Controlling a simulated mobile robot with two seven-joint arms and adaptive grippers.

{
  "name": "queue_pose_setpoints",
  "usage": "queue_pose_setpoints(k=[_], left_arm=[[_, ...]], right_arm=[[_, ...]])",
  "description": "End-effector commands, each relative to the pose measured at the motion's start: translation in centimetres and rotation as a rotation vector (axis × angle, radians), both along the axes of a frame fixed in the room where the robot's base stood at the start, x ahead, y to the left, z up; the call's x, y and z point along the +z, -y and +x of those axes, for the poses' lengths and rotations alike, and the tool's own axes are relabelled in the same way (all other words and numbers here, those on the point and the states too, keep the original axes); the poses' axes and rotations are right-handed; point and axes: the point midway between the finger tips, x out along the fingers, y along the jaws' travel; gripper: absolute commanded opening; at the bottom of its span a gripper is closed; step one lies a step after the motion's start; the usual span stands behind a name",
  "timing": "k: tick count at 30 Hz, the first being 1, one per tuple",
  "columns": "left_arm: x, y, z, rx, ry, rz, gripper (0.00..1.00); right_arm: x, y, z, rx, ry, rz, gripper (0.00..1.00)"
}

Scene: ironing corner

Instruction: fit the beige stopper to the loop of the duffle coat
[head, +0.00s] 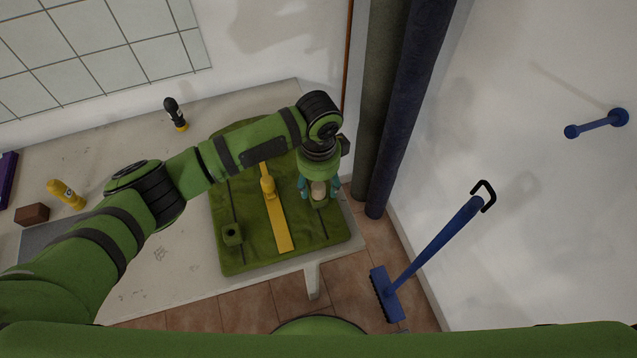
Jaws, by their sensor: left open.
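The duffle coat (262,252) lies flat on the table as a dark green panel with a yellow strip (277,228) down its middle and a thin dark line on each side. My left gripper (319,191) points down over the coat's right part. Its teal fingers are apart, with a small beige piece (318,190), seemingly the stopper, between them. I cannot tell whether the fingers touch it. The loop is not clearly made out; the gripper covers part of that area. My right gripper is not in view.
A green block with a dark hole (232,235) sits on the coat's left part. The pale table (160,270) also carries a yellow bottle (66,194), a brown block (32,214) and a black-and-yellow item (176,114). Dark rolls (408,110) and a blue broom (430,250) stand to the right.

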Motion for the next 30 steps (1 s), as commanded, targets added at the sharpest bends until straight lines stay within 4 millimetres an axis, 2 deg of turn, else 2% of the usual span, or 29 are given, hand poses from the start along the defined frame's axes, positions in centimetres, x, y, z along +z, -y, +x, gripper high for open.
queue_pose_setpoints(k=[9, 15, 21, 30], left_arm=[[6.7, 0.0, 0.1, -0.002, 0.005, -0.002, 0.58], [9.8, 0.0, 0.0, -0.001, 0.002, 0.000, 0.58], [10.8, 0.0, 0.0, -0.001, 0.001, 0.000, 0.58], [10.8, 0.0, 0.0, -0.001, 0.001, 0.000, 0.58]], right_arm=[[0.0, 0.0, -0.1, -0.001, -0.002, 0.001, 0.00], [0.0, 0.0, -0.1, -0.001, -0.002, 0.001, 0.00], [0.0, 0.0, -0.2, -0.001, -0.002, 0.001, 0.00], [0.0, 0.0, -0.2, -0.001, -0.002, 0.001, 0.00]])
